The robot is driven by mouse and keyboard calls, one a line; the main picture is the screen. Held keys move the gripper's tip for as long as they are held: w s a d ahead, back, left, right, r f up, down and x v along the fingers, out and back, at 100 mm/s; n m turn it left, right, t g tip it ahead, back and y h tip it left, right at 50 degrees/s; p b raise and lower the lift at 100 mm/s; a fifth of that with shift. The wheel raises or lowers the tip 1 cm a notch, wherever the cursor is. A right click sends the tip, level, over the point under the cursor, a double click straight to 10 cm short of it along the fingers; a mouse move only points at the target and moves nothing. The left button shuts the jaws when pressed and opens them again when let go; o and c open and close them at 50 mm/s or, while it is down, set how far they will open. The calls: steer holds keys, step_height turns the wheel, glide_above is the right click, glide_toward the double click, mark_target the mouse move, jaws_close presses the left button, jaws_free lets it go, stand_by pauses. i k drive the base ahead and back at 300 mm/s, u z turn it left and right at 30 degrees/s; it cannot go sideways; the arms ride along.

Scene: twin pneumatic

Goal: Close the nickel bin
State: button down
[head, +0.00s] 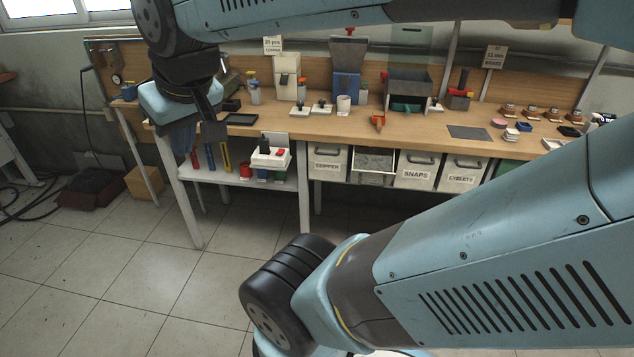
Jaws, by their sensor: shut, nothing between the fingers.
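Under the workbench top hangs a row of grey bins with labels. The bin between the COPPER bin (326,164) and the SNAPS bin (416,172) looks different: its light rim (372,182) frames grey contents, and it seems pulled out. No label is readable on it, so I cannot confirm that it is the nickel bin. My gripper (214,132) is at the left end of the bench, pointing down in front of its edge. It is shut and empty, well left of the bins and touching none of them.
The EYELETS bin (461,173) is right of SNAPS. The workbench (310,122) carries tools, a black tray (241,119), presses and small parts. A lower shelf (225,173) with bottles and a white box (270,157) lies below my gripper. The tiled floor in front is clear.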

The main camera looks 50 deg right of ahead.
mark_target(371, 165)
steer(key=z, duration=0.85)
steer(key=i, duration=0.1)
steer(key=u, duration=2.55)
steer(key=i, duration=0.95)
steer(key=z, duration=3.05)
steer(key=i, duration=0.3)
steer(key=z, duration=0.3)
